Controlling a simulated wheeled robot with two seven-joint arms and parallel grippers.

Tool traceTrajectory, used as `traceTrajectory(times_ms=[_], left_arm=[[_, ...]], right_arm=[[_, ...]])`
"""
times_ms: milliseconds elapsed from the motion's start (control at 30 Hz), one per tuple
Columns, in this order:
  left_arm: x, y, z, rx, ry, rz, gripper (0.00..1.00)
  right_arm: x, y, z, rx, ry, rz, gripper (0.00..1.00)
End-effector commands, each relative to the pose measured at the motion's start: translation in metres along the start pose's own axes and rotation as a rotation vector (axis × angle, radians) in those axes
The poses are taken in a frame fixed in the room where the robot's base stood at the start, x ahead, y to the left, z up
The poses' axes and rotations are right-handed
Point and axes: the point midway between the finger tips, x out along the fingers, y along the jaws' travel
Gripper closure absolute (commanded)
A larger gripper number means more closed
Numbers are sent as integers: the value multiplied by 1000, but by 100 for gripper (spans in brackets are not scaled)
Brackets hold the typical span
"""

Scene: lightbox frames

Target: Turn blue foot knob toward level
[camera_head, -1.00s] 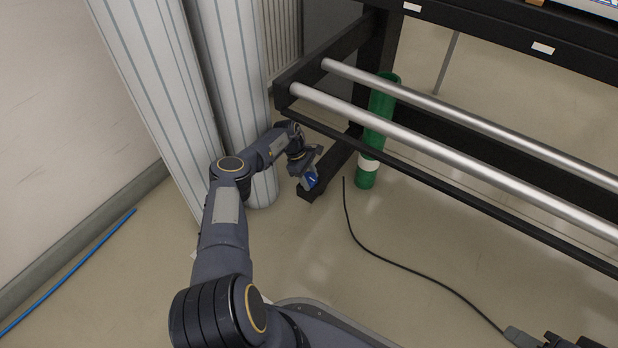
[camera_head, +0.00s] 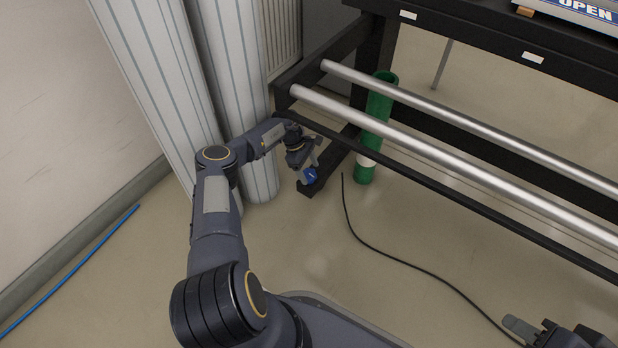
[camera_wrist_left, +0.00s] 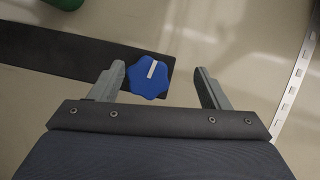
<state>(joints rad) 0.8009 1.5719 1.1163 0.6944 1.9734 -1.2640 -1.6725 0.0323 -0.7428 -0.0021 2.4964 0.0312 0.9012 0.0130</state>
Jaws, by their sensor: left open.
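The blue foot knob (camera_wrist_left: 148,76) is lobed, with a white pointer line on top that leans slightly right of upright in the left wrist view. It sits at the end of a black foot bar (camera_wrist_left: 60,50). My left gripper (camera_wrist_left: 158,75) is open, with one finger on each side of the knob. The left finger is close to the knob; a gap shows on the right. In the head view the knob (camera_head: 309,176) shows just below my left gripper (camera_head: 309,172). My right gripper (camera_head: 535,332) is partly in view at the bottom right; its jaws are unclear.
A black frame with metal rollers (camera_head: 430,139) stands above and right of the knob. A green tube (camera_head: 376,125) stands beside the foot. Striped white columns (camera_head: 240,100) are close to my left arm. A black cable (camera_head: 400,259) lies on the open floor.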

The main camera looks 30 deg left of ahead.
Motion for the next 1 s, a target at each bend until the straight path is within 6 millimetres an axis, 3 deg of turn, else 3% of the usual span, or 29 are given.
traceTrajectory(times_ms=[33, 267, 633, 1000], left_arm=[[-14, -7, 8, 2, 0, -1, 30], [-43, -35, 36, 3, 0, -1, 30], [-54, -95, 75, 1, 0, -2, 30], [-55, -112, 85, -1, 0, 1, 30]], right_arm=[[-12, -5, -6, 0, 0, 0, 64], [-36, -16, -18, 0, 0, 0, 64], [-63, -29, -32, 0, 0, 0, 64], [-68, -31, -34, 0, 0, 0, 64]])
